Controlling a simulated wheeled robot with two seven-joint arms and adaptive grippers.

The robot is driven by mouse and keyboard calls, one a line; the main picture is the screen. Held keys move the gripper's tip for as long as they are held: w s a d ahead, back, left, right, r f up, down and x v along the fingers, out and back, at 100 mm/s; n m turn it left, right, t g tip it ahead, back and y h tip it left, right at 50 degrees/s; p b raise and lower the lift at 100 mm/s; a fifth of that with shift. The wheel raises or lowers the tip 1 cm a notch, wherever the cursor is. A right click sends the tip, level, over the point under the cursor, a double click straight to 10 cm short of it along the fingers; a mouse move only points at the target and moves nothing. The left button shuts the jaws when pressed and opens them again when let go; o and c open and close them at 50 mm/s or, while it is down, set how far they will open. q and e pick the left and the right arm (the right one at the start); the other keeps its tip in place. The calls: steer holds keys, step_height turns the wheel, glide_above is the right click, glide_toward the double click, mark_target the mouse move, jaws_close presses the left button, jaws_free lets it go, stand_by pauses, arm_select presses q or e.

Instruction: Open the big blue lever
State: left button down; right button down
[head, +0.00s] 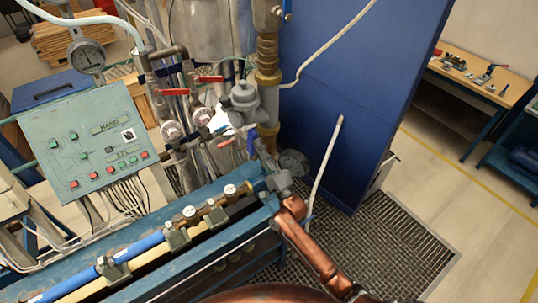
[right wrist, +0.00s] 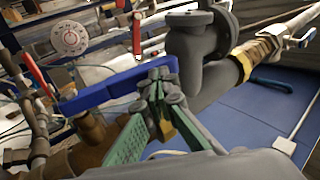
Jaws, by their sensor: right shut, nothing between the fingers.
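The big blue lever (right wrist: 115,92) lies across the middle left of the right wrist view, roughly level with a slight tilt. In the head view it shows as a small blue piece (head: 251,141) by the brass and grey pipework. My right gripper (head: 259,148) is at the pipework beside the lever, its arm coming up from below. In the right wrist view my right gripper (right wrist: 158,84) is shut and empty, with its fingertips close to the lever's right part. I cannot tell whether they touch. My left gripper is not in view.
A grey valve body (right wrist: 192,45) and thick pipe stand close to the gripper. Red levers (head: 209,79) and gauges sit nearby. A green control panel (head: 92,140) is at left, a tall blue panel (head: 345,90) behind at right. A floor grate (head: 390,250) is clear.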

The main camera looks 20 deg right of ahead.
steer(key=shift+w+a+r, duration=0.15)
steer(key=shift+w+r, duration=0.2)
steer(key=shift+r, duration=0.1)
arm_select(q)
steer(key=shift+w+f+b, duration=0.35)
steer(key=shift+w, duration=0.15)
arm_select(e)
steer(key=shift+w+a+r, duration=0.15)
steer(key=shift+w+r, duration=0.1)
steer(key=shift+w, duration=0.35)
